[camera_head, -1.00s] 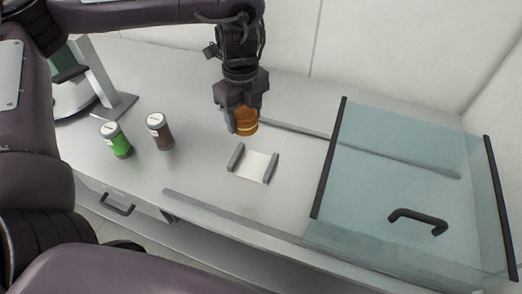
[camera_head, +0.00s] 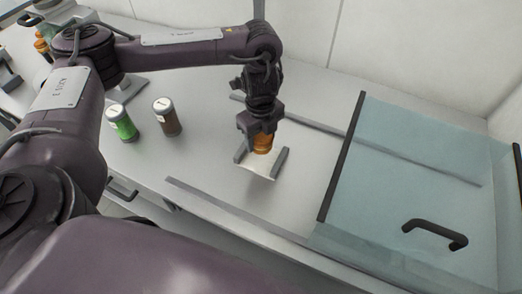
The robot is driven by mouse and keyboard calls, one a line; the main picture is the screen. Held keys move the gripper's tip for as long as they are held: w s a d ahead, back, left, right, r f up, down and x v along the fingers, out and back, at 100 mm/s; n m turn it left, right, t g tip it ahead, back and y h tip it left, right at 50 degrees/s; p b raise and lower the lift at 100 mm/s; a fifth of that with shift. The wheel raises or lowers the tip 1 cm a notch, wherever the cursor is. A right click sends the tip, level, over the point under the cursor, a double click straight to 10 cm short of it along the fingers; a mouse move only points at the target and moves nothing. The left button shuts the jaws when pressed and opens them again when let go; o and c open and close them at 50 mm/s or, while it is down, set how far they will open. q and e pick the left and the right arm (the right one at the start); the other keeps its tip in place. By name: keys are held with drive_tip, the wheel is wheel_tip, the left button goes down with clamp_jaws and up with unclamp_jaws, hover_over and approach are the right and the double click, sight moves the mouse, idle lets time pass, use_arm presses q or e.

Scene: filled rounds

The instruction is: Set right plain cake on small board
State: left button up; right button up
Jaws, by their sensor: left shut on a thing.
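My left gripper (camera_head: 258,137) points down and is shut on a round golden-brown plain cake (camera_head: 264,145). The cake is at the far part of the small white board (camera_head: 258,168), between its two grey side rails. From this angle I cannot tell whether the cake touches the board. The gripper fingers hide part of the cake. My right gripper is not in view.
A green-filled jar (camera_head: 122,123) and a brown-filled jar (camera_head: 167,116) stand left of the board on the grey counter (camera_head: 215,165). A clear glass cover (camera_head: 400,175) with a black handle (camera_head: 435,233) takes up the right side. The counter in front of the board is clear.

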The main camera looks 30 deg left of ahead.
sight(261, 157)
use_arm(q)
drive_tip(key=shift+f, duration=0.4)
drive_tip(key=shift+f+p, duration=0.65)
drive_tip(key=shift+f, duration=1.7)
drive_tip(key=shift+f, duration=0.1)
drive_tip(key=o, duration=0.7)
wheel_tip(261, 157, up, 5)
drive_tip(key=shift+r+b, duration=0.1)
drive_tip(key=shift+b, duration=0.8)
wheel_tip(261, 157, up, 7)
drive_tip(key=shift+r+p, duration=0.1)
drive_tip(key=shift+p, duration=0.65)
